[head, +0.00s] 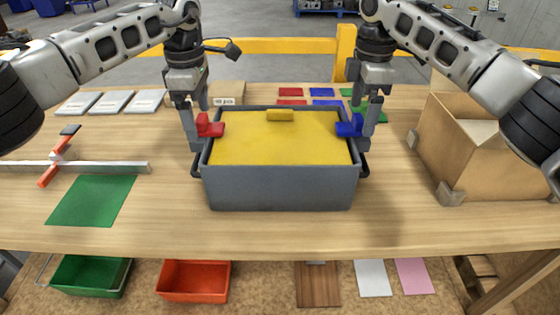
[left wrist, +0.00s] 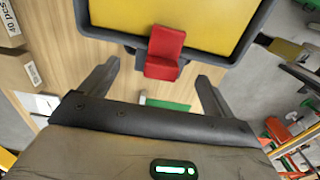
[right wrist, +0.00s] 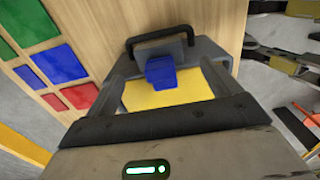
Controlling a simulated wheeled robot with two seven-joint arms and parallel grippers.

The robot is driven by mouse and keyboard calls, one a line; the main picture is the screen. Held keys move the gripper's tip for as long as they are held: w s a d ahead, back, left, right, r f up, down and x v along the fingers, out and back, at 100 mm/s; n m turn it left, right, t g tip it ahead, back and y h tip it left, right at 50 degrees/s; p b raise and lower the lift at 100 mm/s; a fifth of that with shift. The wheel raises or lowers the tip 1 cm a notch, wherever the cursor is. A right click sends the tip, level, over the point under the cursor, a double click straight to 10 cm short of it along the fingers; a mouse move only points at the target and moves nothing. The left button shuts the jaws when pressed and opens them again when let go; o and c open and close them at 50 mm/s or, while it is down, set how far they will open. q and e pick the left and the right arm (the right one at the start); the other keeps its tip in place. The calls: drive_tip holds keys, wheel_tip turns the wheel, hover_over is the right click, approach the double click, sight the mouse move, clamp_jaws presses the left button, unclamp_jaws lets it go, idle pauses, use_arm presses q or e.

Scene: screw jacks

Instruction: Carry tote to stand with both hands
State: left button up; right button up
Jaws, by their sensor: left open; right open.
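A grey tote (head: 280,188) with a yellow top face (head: 270,140) stands on the wooden table. A red piece (head: 210,125) sits at its left rim and a blue piece (head: 350,126) at its right rim. My left gripper (head: 198,128) is open above the left end; the left wrist view shows the red piece (left wrist: 164,52) ahead between its fingers. My right gripper (head: 368,124) is open above the right end; the right wrist view shows the blue piece (right wrist: 166,71) between its fingers and a dark handle (right wrist: 160,37) beyond. I cannot make out a stand.
A cardboard box (head: 480,145) stands on the right of the table. A green mat (head: 92,200) and a rail with an orange-handled clamp (head: 55,165) lie left. Flat coloured plates (head: 322,92) lie behind the tote. Green (head: 90,275) and orange (head: 195,281) bins sit below the front edge.

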sight(202, 134)
use_arm(q)
drive_tip(key=shift+f, duration=2.65)
use_arm(e)
drive_tip(key=shift+f, duration=2.7)
use_arm(q)
drive_tip(key=shift+c, duration=0.3)
use_arm(e)
drive_tip(key=shift+c, duration=0.3)
